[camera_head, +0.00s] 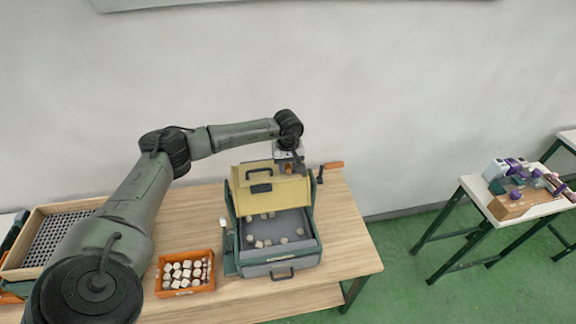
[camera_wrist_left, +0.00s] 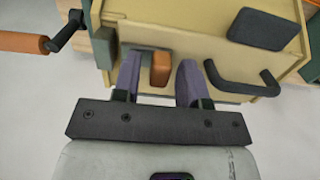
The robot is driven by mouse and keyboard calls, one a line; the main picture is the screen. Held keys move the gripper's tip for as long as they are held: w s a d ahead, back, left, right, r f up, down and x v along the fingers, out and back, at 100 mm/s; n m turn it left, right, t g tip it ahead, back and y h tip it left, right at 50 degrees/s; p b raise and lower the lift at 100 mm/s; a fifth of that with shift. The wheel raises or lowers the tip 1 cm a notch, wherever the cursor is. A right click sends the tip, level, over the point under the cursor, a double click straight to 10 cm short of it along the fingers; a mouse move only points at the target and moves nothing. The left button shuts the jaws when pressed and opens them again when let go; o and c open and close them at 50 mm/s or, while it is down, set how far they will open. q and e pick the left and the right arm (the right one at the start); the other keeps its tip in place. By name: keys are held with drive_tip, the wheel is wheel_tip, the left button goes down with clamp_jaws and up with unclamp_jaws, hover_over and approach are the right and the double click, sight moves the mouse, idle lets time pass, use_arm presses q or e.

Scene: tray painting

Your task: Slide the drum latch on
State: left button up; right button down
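The drum (camera_head: 290,193) is a yellow box in a dark green frame on the wooden table; it also fills the top of the left wrist view (camera_wrist_left: 185,20). An orange latch knob (camera_wrist_left: 160,68) sits in a slot on its face in the left wrist view. My left gripper (camera_wrist_left: 160,75) is open, with one finger on each side of the knob and a gap visible on both sides. In the head view my left gripper (camera_head: 290,160) is at the drum's back upper edge, and the knob cannot be made out there. My right gripper is not in view.
A crank with an orange handle (camera_head: 333,165) sticks out beside the drum; its handle is also in the left wrist view (camera_wrist_left: 20,42). A grey drawer (camera_head: 262,268) with pale pieces lies below the drum. An orange crate (camera_head: 187,293) of pale pieces stands left.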

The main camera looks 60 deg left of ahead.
use_arm(q)
clamp_jaws()
drive_tip(key=shift+w+d+f+b, duration=0.1)
drive_tip(key=shift+w+d+b, duration=0.1)
drive_tip(key=shift+w+b, duration=0.2)
drive_tip(key=shift+w+d+b, duration=0.15)
drive_tip(key=shift+w+d, duration=0.05)
drive_tip(key=shift+w, duration=0.35)
drive_tip(key=shift+w+d+b, duration=0.15)
drive_tip(key=shift+w, duration=0.35)
drive_tip(key=shift+s+a, duration=0.1)
drive_tip(key=shift+s, duration=0.05)
drive_tip(key=shift+c, duration=1.6)
unclamp_jaws()
drive_tip(key=shift+o, duration=1.4)
drive_tip(key=shift+w, duration=0.2)
drive_tip(key=shift+o, duration=0.9)
